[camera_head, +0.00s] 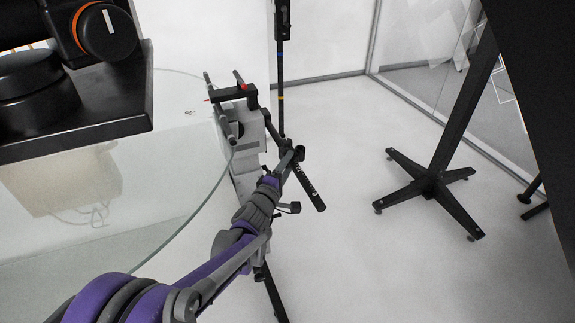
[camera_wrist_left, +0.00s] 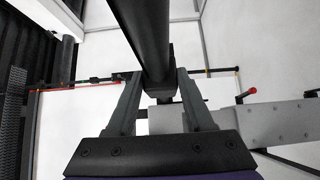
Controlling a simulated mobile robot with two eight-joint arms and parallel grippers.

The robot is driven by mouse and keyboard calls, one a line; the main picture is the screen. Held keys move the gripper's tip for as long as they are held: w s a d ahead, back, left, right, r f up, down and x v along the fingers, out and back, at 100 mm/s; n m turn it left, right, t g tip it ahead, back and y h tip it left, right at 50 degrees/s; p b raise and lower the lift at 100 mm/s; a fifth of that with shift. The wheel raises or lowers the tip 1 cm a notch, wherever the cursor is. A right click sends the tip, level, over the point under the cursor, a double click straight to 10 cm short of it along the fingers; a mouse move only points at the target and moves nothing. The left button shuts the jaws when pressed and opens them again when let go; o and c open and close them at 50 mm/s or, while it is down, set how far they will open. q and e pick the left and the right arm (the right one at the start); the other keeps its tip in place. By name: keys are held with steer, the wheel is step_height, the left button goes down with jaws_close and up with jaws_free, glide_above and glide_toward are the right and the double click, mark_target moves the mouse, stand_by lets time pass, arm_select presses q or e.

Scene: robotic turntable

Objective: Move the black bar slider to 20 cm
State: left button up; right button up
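A black bar (camera_head: 308,185) with white markings slants down to the right at the middle of the head view. In the left wrist view a thick black bar (camera_wrist_left: 146,35) runs from the top down between the two fingers of my left gripper (camera_wrist_left: 158,92). The fingers stand one on each side of it with little or no gap, and I cannot tell whether they press on it. In the head view my left gripper (camera_head: 287,158) is at the bar's upper end. A thin black rod with coloured bands (camera_head: 280,75) stands behind it. My right gripper is not in view.
A glass table (camera_head: 185,170) with a curved edge lies to the left. A grey stand with a red-tipped black fitting (camera_head: 235,92) is beside the bar. A black pole on a cross-shaped base (camera_head: 430,185) stands to the right. The floor between is clear.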

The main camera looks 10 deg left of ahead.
mark_target(280, 156)
arm_select(q)
jaws_close()
steer(key=w+a, duration=0.1)
steer(key=w+a+p, duration=0.1)
steer(key=w, duration=0.1)
steer(key=w+a, duration=0.1)
steer(key=shift+w, duration=0.15)
steer(key=shift+d, duration=0.1)
steer(key=o, duration=0.6)
jaws_free()
